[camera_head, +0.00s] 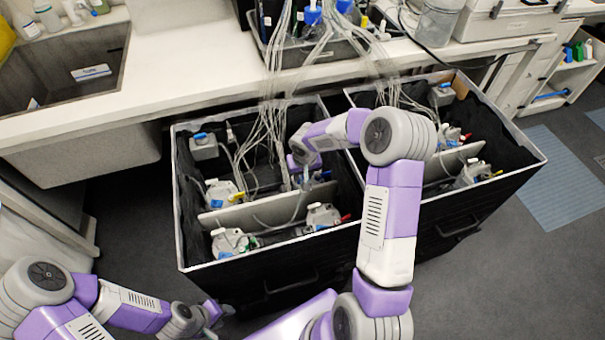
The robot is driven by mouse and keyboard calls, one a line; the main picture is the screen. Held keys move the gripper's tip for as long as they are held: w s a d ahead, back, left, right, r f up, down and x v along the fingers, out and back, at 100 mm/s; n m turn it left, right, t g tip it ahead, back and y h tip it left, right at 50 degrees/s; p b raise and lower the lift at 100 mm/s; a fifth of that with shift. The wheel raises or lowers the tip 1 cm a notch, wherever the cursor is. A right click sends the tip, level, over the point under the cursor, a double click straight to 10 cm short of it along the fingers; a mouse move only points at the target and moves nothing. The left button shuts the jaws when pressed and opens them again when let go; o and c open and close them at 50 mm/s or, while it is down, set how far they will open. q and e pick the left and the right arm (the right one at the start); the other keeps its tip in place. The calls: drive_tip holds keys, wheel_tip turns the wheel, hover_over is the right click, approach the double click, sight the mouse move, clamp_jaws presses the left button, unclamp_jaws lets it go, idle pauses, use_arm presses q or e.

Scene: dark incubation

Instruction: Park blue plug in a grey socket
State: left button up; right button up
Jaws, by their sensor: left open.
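Two open black boxes stand side by side below the bench, the left box (179,215) and the right box (535,155). My right arm reaches over the left box, and its gripper (308,178) is down inside among pale cables. Small blue parts (327,175) show beside it; I cannot tell whether one is the blue plug or is held. A grey block with a blue spot (204,147) sits in the left box's back left corner. No grey socket can be made out clearly. My left gripper (219,312) is open, low in front of the left box.
Bundled cables (277,75) hang from the bench into both boxes. White-grey units (229,242) and a pale divider (265,213) crowd the left box. A sink (60,65) is at the upper left.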

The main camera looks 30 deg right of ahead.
clamp_jaws()
drive_tip(key=shift+r, duration=0.15)
drive_tip(key=shift+r+p, duration=0.7)
drive_tip(key=shift+r, duration=0.2)
wheel_tip(320, 180, up, 14)
drive_tip(key=p, duration=0.9)
drive_tip(key=shift+f, duration=0.2)
drive_tip(key=shift+p, duration=0.3)
